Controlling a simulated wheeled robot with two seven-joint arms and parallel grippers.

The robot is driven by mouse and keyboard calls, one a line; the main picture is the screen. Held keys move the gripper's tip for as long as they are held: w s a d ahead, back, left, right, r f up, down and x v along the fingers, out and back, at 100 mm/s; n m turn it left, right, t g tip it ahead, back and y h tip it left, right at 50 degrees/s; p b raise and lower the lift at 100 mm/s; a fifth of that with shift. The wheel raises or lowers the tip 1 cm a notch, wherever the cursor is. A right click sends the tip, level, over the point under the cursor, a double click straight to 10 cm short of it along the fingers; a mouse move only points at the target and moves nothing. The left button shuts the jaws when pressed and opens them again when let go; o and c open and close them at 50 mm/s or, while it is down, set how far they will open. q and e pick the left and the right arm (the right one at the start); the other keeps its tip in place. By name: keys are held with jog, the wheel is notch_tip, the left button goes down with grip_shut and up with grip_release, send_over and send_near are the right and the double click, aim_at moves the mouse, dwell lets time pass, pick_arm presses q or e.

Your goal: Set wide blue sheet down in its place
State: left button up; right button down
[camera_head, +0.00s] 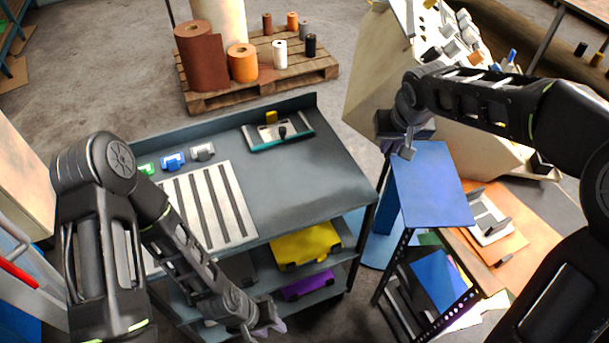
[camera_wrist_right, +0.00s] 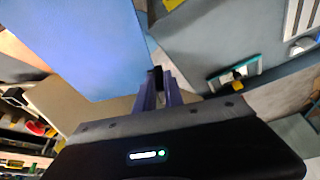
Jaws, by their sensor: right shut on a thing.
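The wide blue sheet (camera_head: 437,190) is a flat blue rectangle above the black slotted rack (camera_head: 407,240). I cannot tell whether it touches the rack. My right gripper (camera_head: 407,150) is shut on its far left edge, and the sheet fills the upper left of the right wrist view (camera_wrist_right: 85,45), beside the gripper's fingers (camera_wrist_right: 158,88). Another blue sheet (camera_head: 438,277) leans lower in the rack, partly hidden. My left gripper (camera_head: 266,322) is low at the front of the grey bench, away from the sheet; its fingers are too unclear to read.
The grey bench (camera_head: 300,185) holds a slotted light plate (camera_head: 205,205), small coloured clamps and a teal-edged tool (camera_head: 278,132). Its lower shelves carry a yellow item (camera_head: 305,245) and a purple item (camera_head: 307,286). A beige machine (camera_head: 372,65) stands behind the rack. Foil rolls stand on a pallet (camera_head: 320,68).

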jog(key=s+f+b, duration=0.4)
jog(key=f, duration=0.5)
jog(key=shift+f, duration=0.15)
jog(key=shift+w+a, duration=0.1)
